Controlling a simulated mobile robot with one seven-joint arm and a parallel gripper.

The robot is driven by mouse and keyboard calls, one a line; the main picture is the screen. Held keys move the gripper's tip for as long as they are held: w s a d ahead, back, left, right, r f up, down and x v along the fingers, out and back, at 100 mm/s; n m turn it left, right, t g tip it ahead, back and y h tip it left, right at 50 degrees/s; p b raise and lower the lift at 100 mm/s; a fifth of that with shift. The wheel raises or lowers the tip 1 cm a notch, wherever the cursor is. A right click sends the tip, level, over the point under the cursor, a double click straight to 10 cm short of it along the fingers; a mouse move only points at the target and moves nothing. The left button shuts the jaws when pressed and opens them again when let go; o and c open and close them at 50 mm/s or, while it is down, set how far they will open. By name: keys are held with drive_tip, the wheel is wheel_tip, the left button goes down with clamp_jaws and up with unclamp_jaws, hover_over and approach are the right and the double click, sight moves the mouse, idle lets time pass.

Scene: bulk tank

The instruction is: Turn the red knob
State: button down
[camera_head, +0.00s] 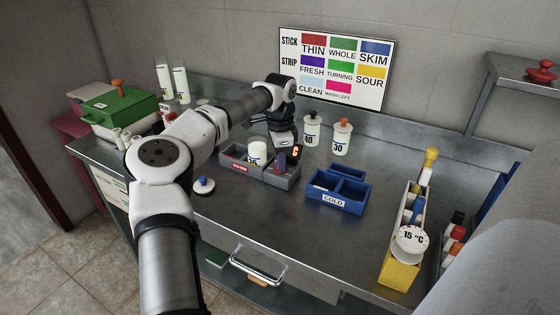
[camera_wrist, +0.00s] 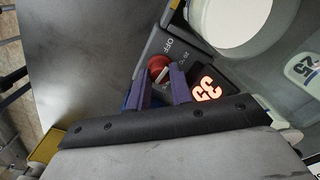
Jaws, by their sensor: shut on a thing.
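The red knob (camera_wrist: 157,64) with a pale pointer mark is on a dark grey control box (camera_wrist: 180,50) in the wrist view. "OFF" and small scale marks are printed beside it. A lit orange digit display (camera_wrist: 207,88) is on the same box. My gripper (camera_wrist: 161,76) has its purple fingers on either side of the knob and is shut on it. The fingertips cover part of the knob's near side.
A white beaker (camera_head: 257,150) stands close to the gripper. White bottles (camera_head: 341,139) stand behind the tray. A blue COLD box (camera_head: 350,205) is to the right, and a yellow-and-white rack (camera_head: 400,275) farther right. The front middle of the steel counter (camera_head: 260,220) is clear.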

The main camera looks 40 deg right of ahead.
drive_tip(key=shift+w+r+n, duration=0.1)
drive_tip(key=shift+n, duration=0.5)
drive_tip(key=c, duration=1.3)
unclamp_jaws()
drive_tip(key=shift+o, duration=0.2)
wheel_tip(320, 180, up, 14)
drive_tip(key=b, duration=0.1)
drive_tip(key=shift+b, duration=0.4)
